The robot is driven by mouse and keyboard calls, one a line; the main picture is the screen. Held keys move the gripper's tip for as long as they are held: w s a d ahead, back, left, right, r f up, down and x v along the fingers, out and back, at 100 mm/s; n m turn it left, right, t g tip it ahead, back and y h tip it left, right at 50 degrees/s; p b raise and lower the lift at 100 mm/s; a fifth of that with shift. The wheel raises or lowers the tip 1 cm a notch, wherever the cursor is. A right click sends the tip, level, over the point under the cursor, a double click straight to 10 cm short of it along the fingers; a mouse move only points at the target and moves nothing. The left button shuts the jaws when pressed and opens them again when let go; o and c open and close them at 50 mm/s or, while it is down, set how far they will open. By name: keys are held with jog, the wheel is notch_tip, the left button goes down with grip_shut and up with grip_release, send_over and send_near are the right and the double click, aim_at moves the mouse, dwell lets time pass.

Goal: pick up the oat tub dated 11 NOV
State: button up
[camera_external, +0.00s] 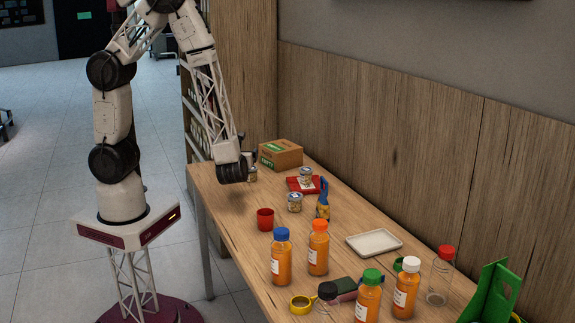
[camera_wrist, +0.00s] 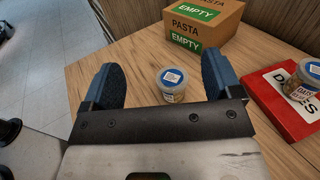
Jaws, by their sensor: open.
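A small clear tub with a white and blue lid label (camera_wrist: 172,80) stands upright on the table in the wrist view, between and just beyond my open fingers. It also shows in the external view (camera_external: 252,174), beside my gripper (camera_external: 246,164). My gripper in the wrist view (camera_wrist: 158,66) is open and empty. A third tub (camera_external: 295,202) stands nearer the camera. I cannot read any date.
A cardboard box labelled "PASTA EMPTY" (camera_wrist: 205,22) stands behind the nearest tub. A red cup (camera_external: 265,219), orange juice bottles (camera_external: 318,250), a white tray (camera_external: 374,242) and a green stand (camera_external: 492,292) occupy the table's near part. A wooden wall borders the right side.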

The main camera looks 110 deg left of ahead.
aim_at(249, 172)
jog(key=shift+w+a+f+m+t+y, duration=0.15)
jog(key=shift+f+m+t, duration=0.1)
jog(key=shift+f, duration=0.1)
jog(key=shift+w+a+f+m+t+y, duration=0.1)
jog(key=shift+w+f+m+t+y, duration=0.05)
jog(key=shift+f+m, duration=0.15)
jog(key=shift+f, duration=0.1)
jog(key=shift+f, duration=4)
jog(key=shift+s+a+r, duration=0.1)
jog(key=shift+s+a, duration=0.05)
jog(key=shift+a, duration=0.3)
jog(key=shift+s+a, duration=0.1)
jog(key=shift+a, duration=0.4)
jog(key=shift+a, duration=0.1)
jog(key=shift+s+a, duration=0.2)
jog(key=shift+a, duration=0.7)
jog(key=shift+s+a, duration=0.15)
jog(key=shift+a, duration=0.7)
jog(key=shift+s+a, duration=0.2)
jog(key=shift+a, duration=0.7)
